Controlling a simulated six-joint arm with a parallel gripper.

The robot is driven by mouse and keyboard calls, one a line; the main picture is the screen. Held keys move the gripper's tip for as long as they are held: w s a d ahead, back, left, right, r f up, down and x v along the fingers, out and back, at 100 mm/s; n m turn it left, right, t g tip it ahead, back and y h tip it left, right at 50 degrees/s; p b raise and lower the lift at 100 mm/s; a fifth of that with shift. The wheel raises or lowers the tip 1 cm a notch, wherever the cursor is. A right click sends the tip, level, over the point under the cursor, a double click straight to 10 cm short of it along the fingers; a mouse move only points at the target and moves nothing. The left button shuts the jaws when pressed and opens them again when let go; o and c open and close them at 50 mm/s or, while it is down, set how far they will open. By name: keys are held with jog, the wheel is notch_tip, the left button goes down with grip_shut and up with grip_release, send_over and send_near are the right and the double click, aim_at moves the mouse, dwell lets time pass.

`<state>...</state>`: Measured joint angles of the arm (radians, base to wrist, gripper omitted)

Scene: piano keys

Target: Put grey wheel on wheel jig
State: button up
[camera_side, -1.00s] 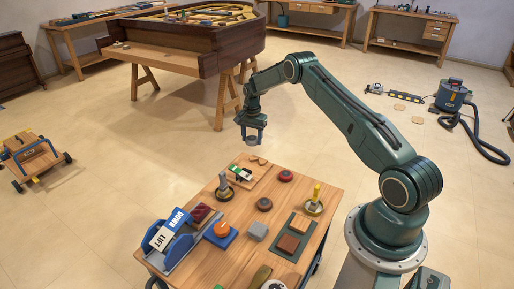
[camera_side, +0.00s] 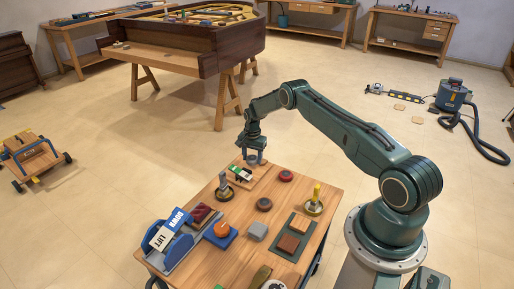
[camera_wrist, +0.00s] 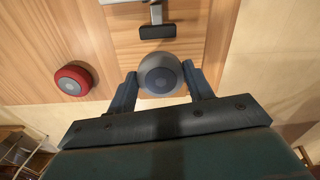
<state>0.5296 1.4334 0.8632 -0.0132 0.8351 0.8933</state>
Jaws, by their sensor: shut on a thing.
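My gripper (camera_side: 255,159) is at the far end of the work table, shut on the grey wheel (camera_wrist: 160,75). The grey wheel has a round darker hub and sits between the two fingers in the wrist view. It also shows small and grey in the side view. In the wrist view a wooden board lies below it, with a metal post and dark block (camera_wrist: 157,31) just beyond the wheel. I cannot tell whether the wheel touches the board. I cannot clearly tell which part is the wheel jig; it may be the wooden board (camera_side: 262,179) at the far table end.
A red wheel (camera_wrist: 72,80) lies left of the gripper in the wrist view. On the table (camera_side: 216,260) are a dark wheel (camera_side: 264,204), a blue holder (camera_side: 172,245), an orange knob on a blue pad (camera_side: 221,231), and a dark green mat (camera_side: 285,256).

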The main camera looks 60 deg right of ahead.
aim_at(252, 158)
jog(key=shift+f, duration=1.2)
jog(key=shift+f, duration=0.1)
jog(key=o, duration=1)
jog(key=shift+o, duration=0.2)
notch_tip(252, 158, up, 12)
